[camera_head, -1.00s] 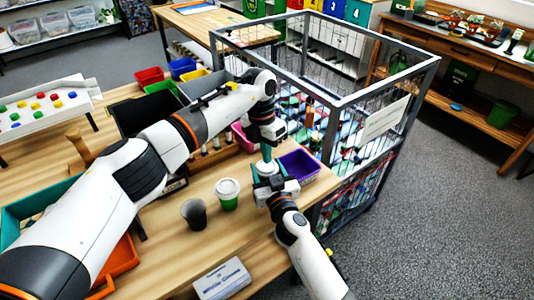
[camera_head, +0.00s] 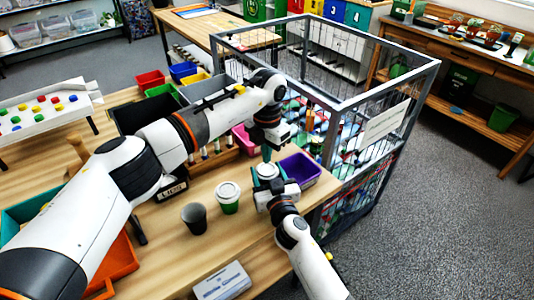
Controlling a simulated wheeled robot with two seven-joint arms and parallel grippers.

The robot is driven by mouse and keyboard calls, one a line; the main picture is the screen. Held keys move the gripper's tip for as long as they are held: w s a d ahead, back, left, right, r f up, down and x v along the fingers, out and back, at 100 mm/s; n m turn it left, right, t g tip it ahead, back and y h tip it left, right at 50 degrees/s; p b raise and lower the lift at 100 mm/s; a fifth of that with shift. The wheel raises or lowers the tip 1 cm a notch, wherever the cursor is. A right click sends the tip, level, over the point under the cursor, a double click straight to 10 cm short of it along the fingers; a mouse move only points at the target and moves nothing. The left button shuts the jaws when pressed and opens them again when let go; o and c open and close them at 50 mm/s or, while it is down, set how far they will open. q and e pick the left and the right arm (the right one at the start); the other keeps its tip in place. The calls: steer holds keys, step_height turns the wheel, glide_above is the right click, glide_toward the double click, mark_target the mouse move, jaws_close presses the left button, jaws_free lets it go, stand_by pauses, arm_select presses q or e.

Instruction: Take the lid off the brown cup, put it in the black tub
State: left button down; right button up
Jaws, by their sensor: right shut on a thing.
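My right gripper (camera_head: 268,178), coming up from the bottom right, is shut around a cup topped by a white lid (camera_head: 266,170). The cup's body is mostly hidden by the gripper, so its colour cannot be told. My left gripper (camera_head: 266,153) points down just above this lid; its fingers overlap closely, and whether they are open or touch the lid cannot be told. The black tub (camera_head: 128,118) stands at the back left of the table, partly covered by my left arm. A "LIDS" sign (camera_head: 172,189) shows below that arm.
A green-and-white cup with a white lid (camera_head: 228,196) and an open dark grey cup (camera_head: 194,217) stand left of my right gripper. A purple bin (camera_head: 300,169) lies behind it. A wire cage (camera_head: 385,125) stands close at the right. The front table area is mostly clear.

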mark_target(267, 168)
arm_select(q)
steer(key=c, duration=2.2)
jaws_free()
steer(key=c, duration=1.7)
jaws_free()
step_height(267, 168, up, 12)
arm_select(e)
steer(key=o, duration=1.4)
steer(key=shift+o, duration=0.2)
